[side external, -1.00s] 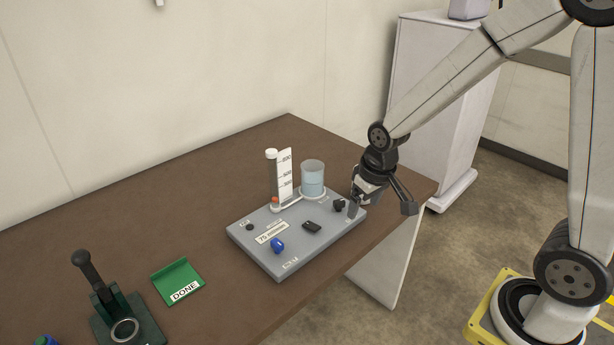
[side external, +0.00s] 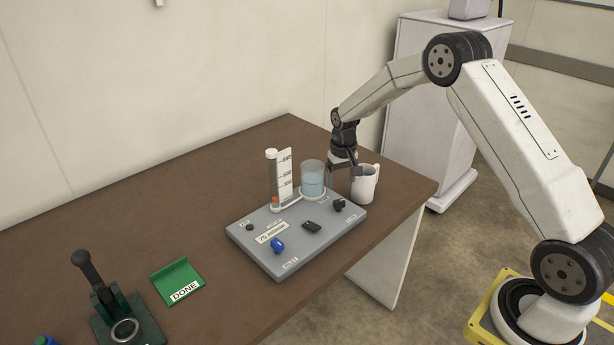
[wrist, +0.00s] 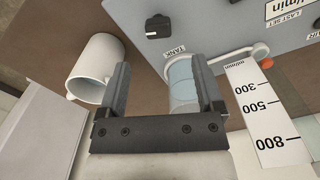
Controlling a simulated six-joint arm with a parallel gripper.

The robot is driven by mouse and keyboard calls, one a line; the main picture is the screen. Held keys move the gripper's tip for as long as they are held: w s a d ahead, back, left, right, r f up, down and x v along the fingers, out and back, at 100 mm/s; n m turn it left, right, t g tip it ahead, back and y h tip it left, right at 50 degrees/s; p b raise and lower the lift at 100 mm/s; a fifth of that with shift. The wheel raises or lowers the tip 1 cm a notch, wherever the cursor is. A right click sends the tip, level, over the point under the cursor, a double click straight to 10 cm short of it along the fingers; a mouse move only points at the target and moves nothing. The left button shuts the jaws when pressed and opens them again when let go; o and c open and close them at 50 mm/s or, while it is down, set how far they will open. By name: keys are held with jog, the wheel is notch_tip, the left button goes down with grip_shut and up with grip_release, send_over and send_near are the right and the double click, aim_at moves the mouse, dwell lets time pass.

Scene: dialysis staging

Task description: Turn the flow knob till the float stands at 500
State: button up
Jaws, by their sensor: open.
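The grey panel (side external: 258,250) lies on the table with a blue knob (side external: 277,246), a black knob (side external: 339,205) and a black block-shaped control (side external: 312,227); I cannot tell which is the flow knob. The orange float (side external: 275,200) sits at the bottom of the upright tube, below the 300 mark; it also shows in the wrist view (wrist: 267,62). The scale (wrist: 262,112) reads 300, 500, 800. My gripper (wrist: 161,62) is open and empty, above and behind the panel's far right corner, between the water tank (side external: 312,180) and the white jug (side external: 364,186).
The jug stands beside the panel's right end, close to my gripper. The scale plate (side external: 285,175) and tank rise from the panel's back edge. A green DONE tray (side external: 178,282) and a dark green lever device (side external: 105,295) stand at the left. The brown table (side external: 210,190) behind the panel is bare.

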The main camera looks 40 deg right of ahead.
aim_at(339, 201)
jog(key=shift+w+d+f, duration=0.15)
jog(key=shift+d+f, duration=0.05)
jog(key=shift+d, duration=0.05)
jog(key=shift+f, duration=3.9)
grip_shut()
